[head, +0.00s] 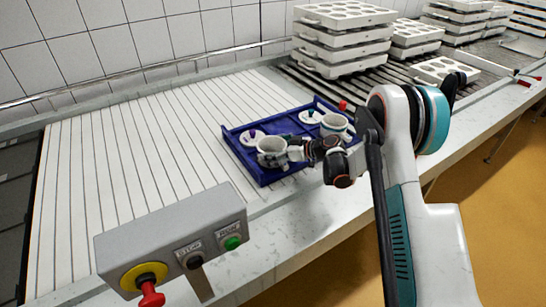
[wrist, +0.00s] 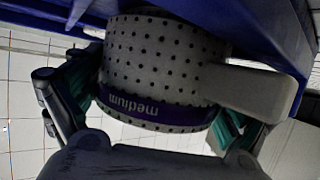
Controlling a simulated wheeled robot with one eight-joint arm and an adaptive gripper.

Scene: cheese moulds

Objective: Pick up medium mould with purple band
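The medium mould with purple band (wrist: 160,70) is a pale, perforated cup with a side handle. It fills the middle of the wrist view, where its "medium" lettering is upside down. In the head view the mould (head: 271,151) is at the front left of the blue tray (head: 268,178). My gripper (head: 293,150) is at its right side in the head view. In the wrist view my gripper's teal-padded fingers (wrist: 155,110) flank the mould, close against both sides. Whether they press on it is unclear. I see no clear gap beneath the mould.
A second mould with a teal band (head: 336,124) stands at the tray's right. A white lid with a purple knob (head: 250,137) and another white lid (head: 310,117) lie behind. Stacked white mould blocks (head: 343,45) stand beyond. A control box (head: 172,240) is front left. The slatted belt's left part is clear.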

